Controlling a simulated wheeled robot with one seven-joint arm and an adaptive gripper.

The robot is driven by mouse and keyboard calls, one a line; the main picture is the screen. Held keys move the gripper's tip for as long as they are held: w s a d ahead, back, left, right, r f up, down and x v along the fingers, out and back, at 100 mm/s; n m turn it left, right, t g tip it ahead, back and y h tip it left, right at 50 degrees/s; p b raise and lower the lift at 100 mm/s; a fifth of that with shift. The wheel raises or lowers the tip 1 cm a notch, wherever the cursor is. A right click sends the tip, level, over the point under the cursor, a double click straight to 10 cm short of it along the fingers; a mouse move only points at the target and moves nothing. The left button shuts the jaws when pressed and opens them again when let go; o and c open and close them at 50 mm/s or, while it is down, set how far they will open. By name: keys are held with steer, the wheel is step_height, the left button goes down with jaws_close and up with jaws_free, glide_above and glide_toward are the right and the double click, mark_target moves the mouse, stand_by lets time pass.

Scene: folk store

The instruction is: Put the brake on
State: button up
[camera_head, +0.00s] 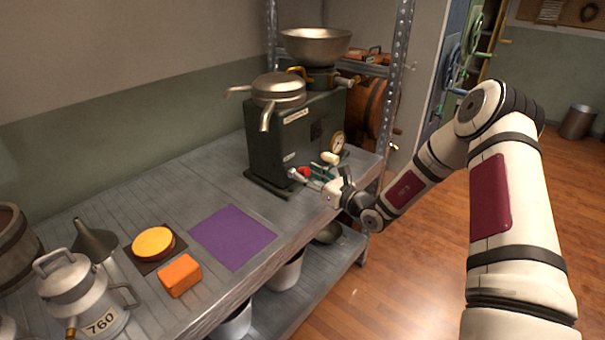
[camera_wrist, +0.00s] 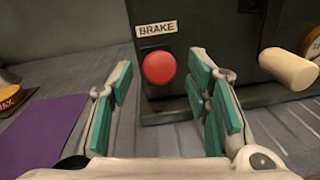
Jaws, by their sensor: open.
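The brake control is a round red knob (camera_wrist: 159,67) under a "BRAKE" label (camera_wrist: 157,29) on the front of a dark green machine (camera_head: 285,145). The red knob also shows in the head view (camera_head: 303,173), partly beside my fingers. My gripper (camera_wrist: 165,100) is open and empty, with teal pads on both fingers. In the wrist view the knob appears between the two fingers, beyond their tips or near them; I cannot tell the exact gap. My gripper also shows in the head view (camera_head: 312,178), low in front of the machine.
A cream handle (camera_wrist: 289,69) sticks out to the right of the knob, near a gauge (camera_head: 337,142). A purple mat (camera_head: 232,236), an orange block (camera_head: 179,275), a yellow disc (camera_head: 153,242) and a metal can (camera_head: 80,295) are on the metal table (camera_head: 185,205).

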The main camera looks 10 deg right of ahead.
steer(key=shift+x, duration=1.35)
steer(key=shift+c, duration=0.3)
jaws_close()
steer(key=f+t+y+b, duration=0.1)
steer(key=t+b, duration=0.1)
steer(key=shift+s+d+f+b, duration=0.1)
steer(key=shift+f+b, duration=0.15)
steer(key=shift+b, duration=0.15)
steer(key=shift+s+f+t+y+b, duration=0.15)
steer(key=shift+t+y+b, duration=0.25)
steer(key=shift+t+b, duration=0.45)
